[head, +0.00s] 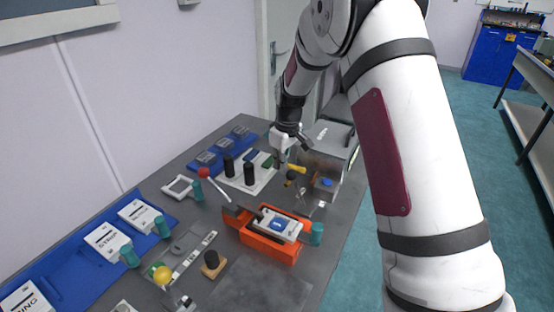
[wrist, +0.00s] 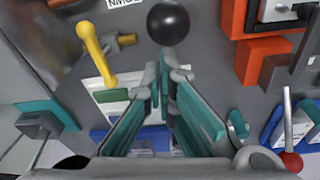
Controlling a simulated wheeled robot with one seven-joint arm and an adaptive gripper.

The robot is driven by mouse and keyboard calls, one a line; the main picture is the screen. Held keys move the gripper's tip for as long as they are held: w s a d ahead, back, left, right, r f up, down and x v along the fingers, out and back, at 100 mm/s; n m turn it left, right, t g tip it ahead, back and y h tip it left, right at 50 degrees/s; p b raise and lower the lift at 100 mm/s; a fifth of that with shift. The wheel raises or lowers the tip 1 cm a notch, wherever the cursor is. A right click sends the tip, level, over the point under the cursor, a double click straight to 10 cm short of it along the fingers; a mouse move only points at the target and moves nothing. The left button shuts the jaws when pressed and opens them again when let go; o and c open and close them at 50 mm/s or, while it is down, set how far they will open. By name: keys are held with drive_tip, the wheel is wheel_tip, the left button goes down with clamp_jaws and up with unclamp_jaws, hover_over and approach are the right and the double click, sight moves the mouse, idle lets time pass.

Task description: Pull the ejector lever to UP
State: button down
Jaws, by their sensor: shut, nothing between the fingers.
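A black ball knob (wrist: 168,24) sits just beyond my fingertips in the wrist view, close to an upside-down label (wrist: 122,2) that seems to read DOWN. It looks like the ejector lever's knob, and in the head view it shows as a small dark ball (head: 292,175) by the grey machine. Its shaft is hidden or too small to make out. My gripper (wrist: 165,78) is shut and empty, its teal fingers together and pointing at the knob; contact cannot be told. In the head view my gripper (head: 283,158) is beside the machine's front, left of the knob.
A yellow handle (wrist: 95,50) is left of the knob in the wrist view. A red-ball lever (wrist: 292,160) is at lower right. An orange cradle (head: 270,240) stands nearer on the bench. Black cylinders (head: 250,172) stand left of my gripper. A blue button (head: 327,182) is at right.

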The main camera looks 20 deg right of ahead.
drive_tip(key=shift+d+r, duration=0.1)
drive_tip(key=shift+d, duration=0.05)
idle(0.3)
drive_tip(key=shift+s+d+r+t, duration=0.15)
drive_tip(key=shift+s+t, duration=0.1)
drive_tip(key=shift+t, duration=0.05)
